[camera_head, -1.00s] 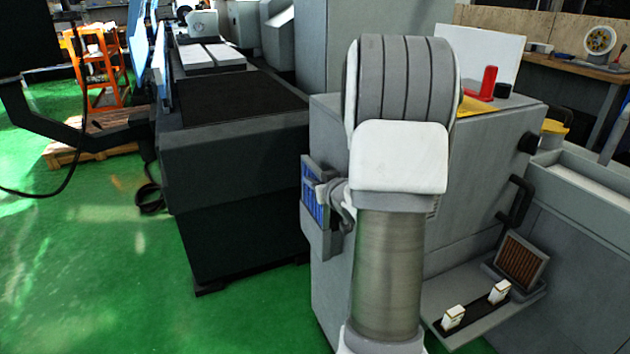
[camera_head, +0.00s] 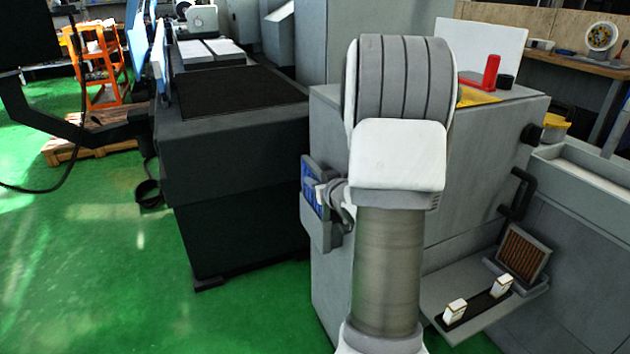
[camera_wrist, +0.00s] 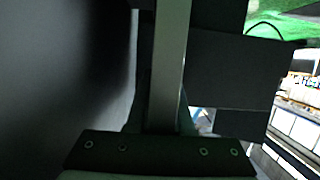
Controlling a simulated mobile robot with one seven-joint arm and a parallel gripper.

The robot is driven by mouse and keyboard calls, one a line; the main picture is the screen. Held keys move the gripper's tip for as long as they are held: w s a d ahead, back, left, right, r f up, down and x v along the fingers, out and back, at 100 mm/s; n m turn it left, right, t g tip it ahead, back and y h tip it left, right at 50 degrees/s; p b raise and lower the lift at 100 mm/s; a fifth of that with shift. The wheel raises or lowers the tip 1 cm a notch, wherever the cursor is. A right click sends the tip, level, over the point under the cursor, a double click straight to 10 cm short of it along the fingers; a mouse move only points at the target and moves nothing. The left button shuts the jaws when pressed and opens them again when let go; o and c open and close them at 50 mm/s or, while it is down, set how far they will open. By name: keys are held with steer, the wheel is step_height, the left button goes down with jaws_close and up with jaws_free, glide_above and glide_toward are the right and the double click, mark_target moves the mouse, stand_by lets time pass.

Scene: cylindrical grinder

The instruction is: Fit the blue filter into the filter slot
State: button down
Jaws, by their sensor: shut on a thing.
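The blue filter (camera_head: 309,180) shows in the head view at the left side of the grey cabinet, standing upright by the grey filter slot (camera_head: 316,232). Its lower part lies behind or within the slot's front plate; I cannot tell whether it is fully seated. My gripper (camera_head: 322,194) is shut on the blue filter from the right, partly hidden by my arm. The wrist view is dark, with a grey bar running up from a screwed bracket; I cannot make out the filter there.
The grey cabinet (camera_head: 480,160) stands right behind my arm. A dark machine bed (camera_head: 235,170) stands to the left, with green floor (camera_head: 90,270) beyond. A brown filter (camera_head: 522,256) and two small white blocks sit on a low shelf (camera_head: 450,285) at right.

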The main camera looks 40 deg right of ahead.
steer(key=shift+f+b, duration=0.7)
steer(key=shift+f, duration=2.3)
steer(key=c, duration=0.7)
jaws_free()
steer(key=shift+f, duration=0.1)
steer(key=shift+a, duration=0.1)
steer(key=shift+s+r, duration=0.2)
steer(key=shift+s, duration=0.15)
steer(key=shift+p+v, duration=6)
steer(key=shift+v, duration=2.25)
